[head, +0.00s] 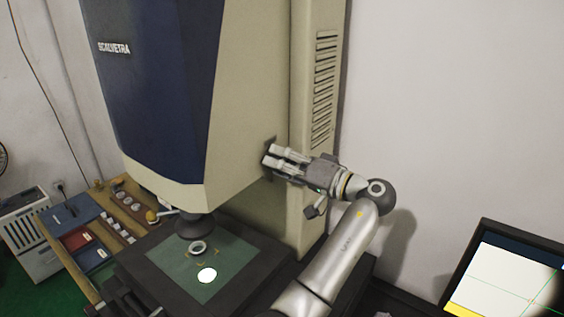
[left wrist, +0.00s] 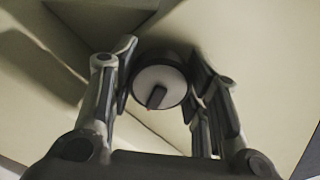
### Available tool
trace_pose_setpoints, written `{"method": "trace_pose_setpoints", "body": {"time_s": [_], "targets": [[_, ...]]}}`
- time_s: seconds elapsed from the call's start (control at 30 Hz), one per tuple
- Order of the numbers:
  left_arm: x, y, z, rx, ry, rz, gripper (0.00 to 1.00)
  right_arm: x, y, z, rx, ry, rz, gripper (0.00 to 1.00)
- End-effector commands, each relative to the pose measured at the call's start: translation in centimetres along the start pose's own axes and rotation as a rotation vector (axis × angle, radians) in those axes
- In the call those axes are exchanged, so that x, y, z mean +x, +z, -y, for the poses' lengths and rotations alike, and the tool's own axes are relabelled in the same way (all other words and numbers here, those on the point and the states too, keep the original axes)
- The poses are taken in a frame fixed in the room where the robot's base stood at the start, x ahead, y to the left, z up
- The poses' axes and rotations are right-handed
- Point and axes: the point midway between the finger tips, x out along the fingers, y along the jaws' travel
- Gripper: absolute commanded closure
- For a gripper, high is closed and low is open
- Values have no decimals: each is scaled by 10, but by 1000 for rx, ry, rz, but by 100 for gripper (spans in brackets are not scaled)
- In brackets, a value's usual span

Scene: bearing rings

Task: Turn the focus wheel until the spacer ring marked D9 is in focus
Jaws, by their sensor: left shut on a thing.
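The focus wheel (left wrist: 172,80) is a dark round knob with a pale face and a dark bar across it. It shows between the fingers of my left gripper (left wrist: 163,88) in the left wrist view. In the head view my left gripper (head: 270,158) is at the beige side of the machine, shut on the wheel, which its fingers mostly hide. A grey ring (head: 198,248) lies on the green stage plate (head: 232,258) under the dark lens; its marking is too small to read. The monitor (head: 500,278) shows a white field, thin crosshair lines and a dark shape at its right edge.
The lens housing (head: 195,225) hangs close above the stage. A bright light spot (head: 207,275) lies beside the ring. A wooden bench (head: 130,205) at left holds small parts, a blue box (head: 70,213) and a red tray (head: 85,248). A vented panel stands behind my gripper.

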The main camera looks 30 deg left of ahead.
Motion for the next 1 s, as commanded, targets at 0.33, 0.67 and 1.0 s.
{"method": "trace_pose_setpoints", "body": {"time_s": [0.33,0.67,1.0], "targets": [[0,-1,2,266,0,2,81,-14,-3,3,0,-4,-2,47],[0,-1,2,475,0,1,81,-28,-3,-2,-1,1,-1,47],[0,0,0,564,-1,1,81,-33,-3,-5,0,5,0,47]]}}
